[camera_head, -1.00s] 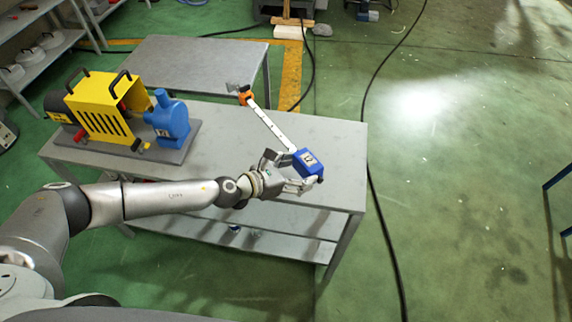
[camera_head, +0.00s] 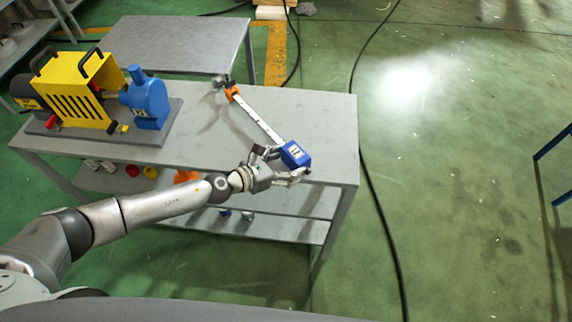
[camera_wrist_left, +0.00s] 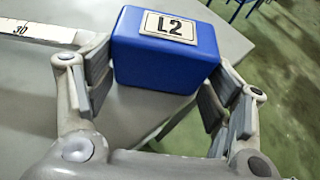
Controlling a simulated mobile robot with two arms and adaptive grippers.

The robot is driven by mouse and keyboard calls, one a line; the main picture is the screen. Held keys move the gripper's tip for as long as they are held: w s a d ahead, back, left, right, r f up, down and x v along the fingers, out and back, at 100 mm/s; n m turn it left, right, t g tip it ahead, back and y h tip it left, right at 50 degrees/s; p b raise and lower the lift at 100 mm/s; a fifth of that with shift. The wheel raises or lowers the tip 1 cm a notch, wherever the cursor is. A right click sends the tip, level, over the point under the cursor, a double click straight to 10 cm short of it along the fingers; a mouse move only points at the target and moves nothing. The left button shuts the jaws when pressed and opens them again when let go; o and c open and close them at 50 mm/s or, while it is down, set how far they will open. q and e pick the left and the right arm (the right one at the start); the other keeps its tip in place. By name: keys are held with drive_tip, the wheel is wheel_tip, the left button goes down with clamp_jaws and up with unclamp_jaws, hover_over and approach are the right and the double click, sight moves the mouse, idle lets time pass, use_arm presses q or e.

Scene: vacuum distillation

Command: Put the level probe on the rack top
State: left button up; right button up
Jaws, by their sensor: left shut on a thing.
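The level probe has a blue block head (camera_head: 295,154) labelled L2, a long white scale (camera_head: 258,117) and an orange collar (camera_head: 232,93) with a grey tip at its far end. My left gripper (camera_head: 284,167) is shut on the blue head, near the right front of the grey rack's top (camera_head: 322,118). In the left wrist view the blue head (camera_wrist_left: 165,65) sits between the two fingers, with the white scale (camera_wrist_left: 35,30) running off to the left. I cannot tell whether the probe touches the top. My right gripper is not in view.
A pump with a yellow cage (camera_head: 80,88) and blue body (camera_head: 147,98) stands on a dark base at the rack's left. Red, yellow and orange items lie on the lower shelf. A grey table (camera_head: 180,45) stands behind. The rack top right of the pump is mostly clear.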

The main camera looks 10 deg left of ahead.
use_arm(q)
drive_tip(key=o, duration=1.6)
drive_tip(key=shift+c, duration=0.2)
drive_tip(key=shift+r, duration=0.1)
drive_tip(key=v, duration=1.2)
drive_tip(key=shift+b, duration=0.3)
drive_tip(key=shift+s, duration=0.1)
